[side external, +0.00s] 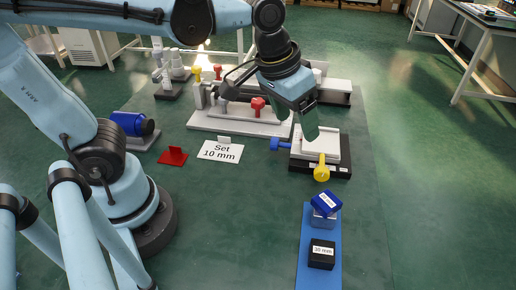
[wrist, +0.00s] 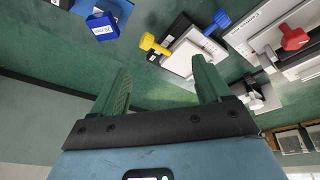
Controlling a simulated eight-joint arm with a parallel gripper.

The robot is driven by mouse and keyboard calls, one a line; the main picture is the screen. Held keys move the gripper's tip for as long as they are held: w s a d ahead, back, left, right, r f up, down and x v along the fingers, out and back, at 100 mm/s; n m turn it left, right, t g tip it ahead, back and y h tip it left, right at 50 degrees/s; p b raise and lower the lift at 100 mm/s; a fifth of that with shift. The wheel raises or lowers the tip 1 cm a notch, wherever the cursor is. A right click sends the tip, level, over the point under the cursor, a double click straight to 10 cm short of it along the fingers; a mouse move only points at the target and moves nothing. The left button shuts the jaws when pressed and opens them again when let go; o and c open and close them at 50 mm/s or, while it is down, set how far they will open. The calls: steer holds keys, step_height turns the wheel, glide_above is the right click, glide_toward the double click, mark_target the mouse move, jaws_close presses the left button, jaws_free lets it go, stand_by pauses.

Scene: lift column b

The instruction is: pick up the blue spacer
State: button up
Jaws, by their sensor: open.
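The blue spacer (side external: 326,204) is a small block with a white label. It lies turned at an angle on a grey block (side external: 323,219) at the far end of a blue mat (side external: 305,275). In the wrist view the blue spacer (wrist: 103,28) shows at the upper left, beyond the left finger. My gripper (side external: 305,121) is open and empty, above and behind the spacer, over the white-topped fixture.
A black block marked 30 mm (side external: 321,254) sits nearer on the blue mat. The white-topped fixture (side external: 320,146) has a yellow knob (side external: 322,172) and a blue knob (side external: 276,144). A "Set 10 mm" card (side external: 220,151) and a red piece (side external: 172,156) lie left. Green floor is clear right of the mat.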

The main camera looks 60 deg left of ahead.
mark_target(327, 200)
steer(key=d+g, duration=0.3)
steer(key=d, duration=0.8)
steer(key=shift+y, duration=0.4)
steer(key=shift+w+a+f, duration=0.1)
steer(key=shift+w+f, duration=0.1)
steer(key=shift+f, duration=2.8)
steer(key=shift+w+f, duration=0.15)
steer(key=shift+f, duration=2.85)
steer(key=c, duration=1.2)
steer(key=shift+c, duration=0.2)
steer(key=shift+r, duration=0.15)
